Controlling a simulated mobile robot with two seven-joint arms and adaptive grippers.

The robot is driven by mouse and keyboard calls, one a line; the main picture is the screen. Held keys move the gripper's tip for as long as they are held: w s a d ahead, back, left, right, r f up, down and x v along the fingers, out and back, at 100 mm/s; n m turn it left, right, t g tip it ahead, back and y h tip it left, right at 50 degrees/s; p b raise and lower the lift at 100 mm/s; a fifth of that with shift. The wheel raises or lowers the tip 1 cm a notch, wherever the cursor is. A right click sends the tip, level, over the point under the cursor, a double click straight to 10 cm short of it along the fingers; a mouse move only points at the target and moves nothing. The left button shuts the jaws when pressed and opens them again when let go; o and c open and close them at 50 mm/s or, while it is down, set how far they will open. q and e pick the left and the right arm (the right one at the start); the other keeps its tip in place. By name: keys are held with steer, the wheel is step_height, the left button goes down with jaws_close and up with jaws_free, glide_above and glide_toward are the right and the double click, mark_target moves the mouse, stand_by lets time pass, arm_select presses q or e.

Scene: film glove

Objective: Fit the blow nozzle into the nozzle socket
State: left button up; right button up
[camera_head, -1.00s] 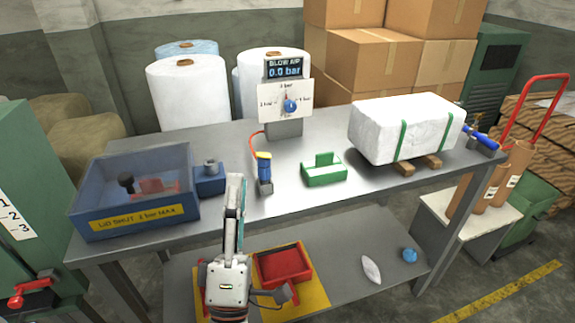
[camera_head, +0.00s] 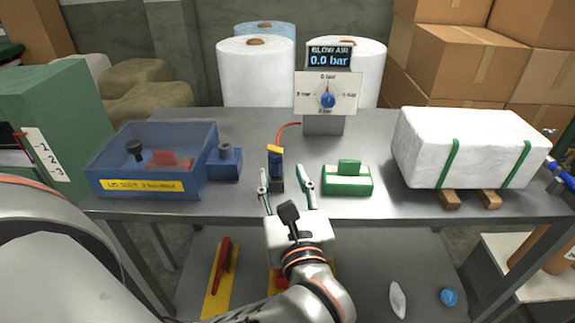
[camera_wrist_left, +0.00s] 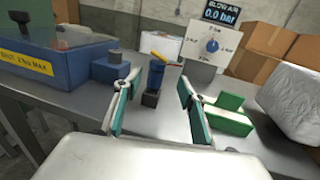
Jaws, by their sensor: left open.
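The blow nozzle (camera_head: 275,161) appears to be the blue piece with a yellow top, standing upright in a dark holder (camera_head: 277,185) on the bench. It also shows in the left wrist view (camera_wrist_left: 157,75). The nozzle socket appears to be the blue block (camera_head: 226,168) with a grey round top, against the right side of the blue box; it shows in the left wrist view too (camera_wrist_left: 108,70). My left gripper (camera_head: 284,174) is open and empty at the bench's front edge. Its fingers point at the nozzle, one to each side in the picture, apart from it. My right gripper is not in view.
The clear-lidded blue box (camera_head: 140,187) stands left. A green block (camera_head: 347,180) stands close right of the gripper. Behind is the blow-air gauge stand (camera_head: 326,92), with a red hose (camera_head: 284,128) towards the nozzle. A white wrapped bale (camera_head: 470,147) fills the right.

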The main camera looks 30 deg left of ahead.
mark_target(276, 163)
arm_select(q)
steer(key=x, duration=0.7)
steer(key=shift+a+f, duration=0.1)
steer(key=shift+a, duration=0.25)
jaws_close()
